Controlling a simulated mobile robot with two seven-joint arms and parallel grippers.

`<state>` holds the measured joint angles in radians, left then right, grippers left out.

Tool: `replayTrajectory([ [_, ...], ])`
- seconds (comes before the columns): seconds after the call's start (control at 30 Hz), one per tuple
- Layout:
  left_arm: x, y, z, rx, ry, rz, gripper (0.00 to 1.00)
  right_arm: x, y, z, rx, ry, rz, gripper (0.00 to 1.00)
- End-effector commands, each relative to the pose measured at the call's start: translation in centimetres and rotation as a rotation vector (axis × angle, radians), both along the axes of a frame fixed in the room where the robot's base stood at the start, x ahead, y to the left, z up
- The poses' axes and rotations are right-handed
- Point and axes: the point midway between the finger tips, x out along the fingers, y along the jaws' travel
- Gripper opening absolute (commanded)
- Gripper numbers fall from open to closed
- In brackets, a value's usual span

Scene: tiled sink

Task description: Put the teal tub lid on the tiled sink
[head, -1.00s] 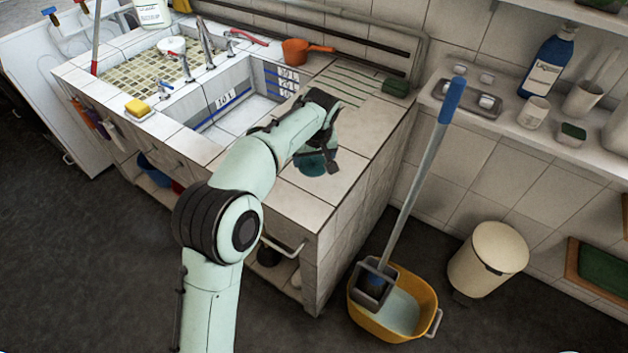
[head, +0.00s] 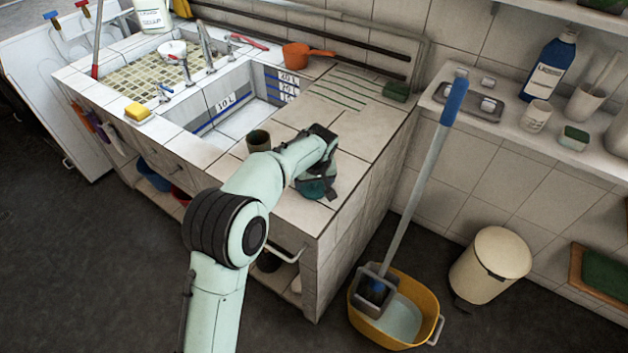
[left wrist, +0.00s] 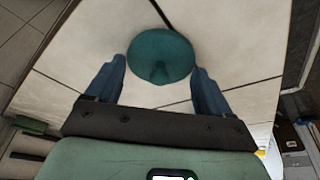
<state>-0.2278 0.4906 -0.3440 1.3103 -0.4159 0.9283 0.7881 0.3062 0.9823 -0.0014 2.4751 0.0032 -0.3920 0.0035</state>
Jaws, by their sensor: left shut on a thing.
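The teal tub lid (head: 317,189) is a round disc at my left gripper (head: 321,178), over the right-hand tiled top of the sink, near its front edge. In the left wrist view, the lid (left wrist: 160,48) sits at the fingertips, with a small knob toward me. My left gripper (left wrist: 160,70) is shut on the lid, with a blue-grey finger on either side. The tiled sink (head: 365,135) has light tiles and dark joints. I cannot tell whether the lid touches the tiles. My right gripper is not in view.
A dark-topped cup (head: 259,140) stands beside my left forearm, near the basin. An orange dipper (head: 297,55) lies at the back, and a green sponge (head: 396,90) at the back right. A mop (head: 430,160) leans from a yellow bucket (head: 430,300). The top's right part is clear.

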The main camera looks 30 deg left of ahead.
Motion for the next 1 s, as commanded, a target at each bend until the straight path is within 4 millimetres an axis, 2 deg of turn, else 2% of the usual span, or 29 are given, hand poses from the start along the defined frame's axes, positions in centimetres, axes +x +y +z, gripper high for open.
replayTrajectory([
  [0.03,0.0,0.0,-0.2,0.0,0.001,0.0,0.88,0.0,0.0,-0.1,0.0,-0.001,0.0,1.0],
  [0.07,0.0,0.0,-0.2,0.0,0.001,0.0,0.98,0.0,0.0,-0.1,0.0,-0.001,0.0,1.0],
  [0.1,0.0,0.0,-0.1,0.0,0.001,0.0,1.0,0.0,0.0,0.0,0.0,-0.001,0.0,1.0],
  [0.33,0.0,0.0,0.0,0.0,0.0,0.0,1.0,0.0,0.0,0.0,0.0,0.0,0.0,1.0],
  [0.47,-0.1,-0.2,1.1,0.0,-0.003,-0.001,1.0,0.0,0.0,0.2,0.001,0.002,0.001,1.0],
  [0.8,-1.7,-1.6,7.9,-0.001,-0.005,-0.002,1.0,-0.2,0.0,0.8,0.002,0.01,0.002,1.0],
  [1.0,-2.5,-2.1,10.8,0.0,-0.001,-0.001,1.0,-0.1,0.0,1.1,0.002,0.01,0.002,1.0],
])
